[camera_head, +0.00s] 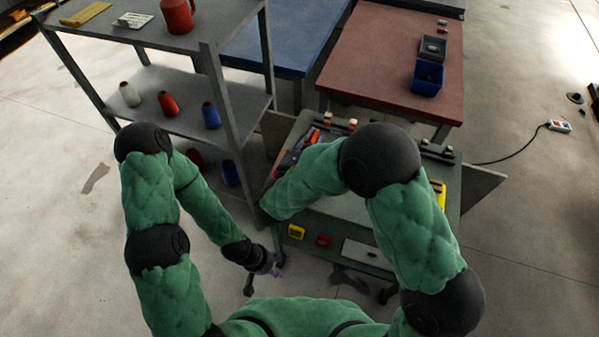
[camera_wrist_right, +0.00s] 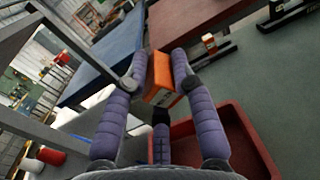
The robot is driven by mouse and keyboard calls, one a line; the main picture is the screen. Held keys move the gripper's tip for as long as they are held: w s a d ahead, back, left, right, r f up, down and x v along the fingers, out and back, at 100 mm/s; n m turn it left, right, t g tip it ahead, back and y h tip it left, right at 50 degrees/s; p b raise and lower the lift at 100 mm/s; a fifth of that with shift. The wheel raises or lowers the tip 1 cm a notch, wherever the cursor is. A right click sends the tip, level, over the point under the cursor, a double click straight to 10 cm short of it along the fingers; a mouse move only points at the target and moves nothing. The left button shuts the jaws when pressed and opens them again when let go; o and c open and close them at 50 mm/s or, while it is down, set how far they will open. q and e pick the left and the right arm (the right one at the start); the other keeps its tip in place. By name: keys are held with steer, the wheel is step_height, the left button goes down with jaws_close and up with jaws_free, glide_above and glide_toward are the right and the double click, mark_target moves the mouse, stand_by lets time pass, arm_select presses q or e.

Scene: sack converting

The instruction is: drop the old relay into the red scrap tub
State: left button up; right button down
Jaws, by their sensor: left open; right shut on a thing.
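In the head view, the orange relay (camera_head: 314,137) shows small at the cart's left end, beyond my right forearm, which hides much of the area. My left gripper (camera_head: 271,269) hangs low, in front of the cart, open and apart from the relay.
A grey cart (camera_head: 342,209) holds dark fixtures (camera_head: 437,151) and a yellow item (camera_head: 439,192). A grey shelf (camera_head: 150,90) with coloured cones stands left. A red-topped table (camera_head: 385,55) carries a blue bin (camera_head: 427,78). Open floor lies right.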

steer(key=shift+s+a, duration=0.25)
steer(key=shift+a, duration=0.55)
step_height(320, 180, down, 6)
steer(key=b, duration=0.4)
steer(key=c, duration=0.9)
jaws_free()
steer(key=shift+c, duration=0.2)
steer(key=v, duration=1.2)
